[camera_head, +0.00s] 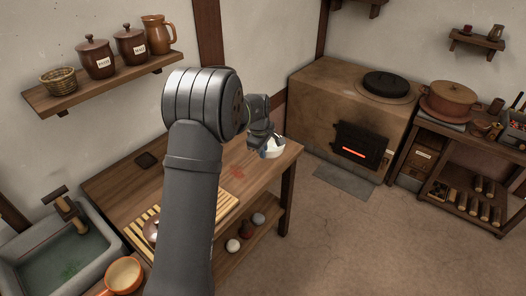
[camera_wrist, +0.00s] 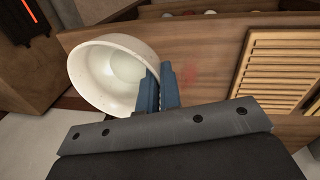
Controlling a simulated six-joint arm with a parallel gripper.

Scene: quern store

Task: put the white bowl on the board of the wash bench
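The white bowl (camera_head: 274,150) is at the far right end of the wooden wash bench (camera_head: 130,185). In the wrist view the bowl (camera_wrist: 105,72) is tilted, its open side partly facing the camera. My gripper (camera_wrist: 160,75) has its blue fingers close together at the bowl's rim, one finger on each side of the wall. In the head view my gripper (camera_head: 264,140) is above the bowl and hides part of it. I cannot tell whether the bowl touches the bench. The slatted board (camera_head: 142,217) lies near the sink, partly behind my arm; it also shows in the wrist view (camera_wrist: 285,78).
A stone sink (camera_head: 50,250) with a tap is at the left. An orange-brown cup (camera_head: 123,275) stands at the bench's near end. A shiny round thing (camera_head: 150,230) is on the board. A stove (camera_head: 335,100) with a glowing opening stands beyond the bench.

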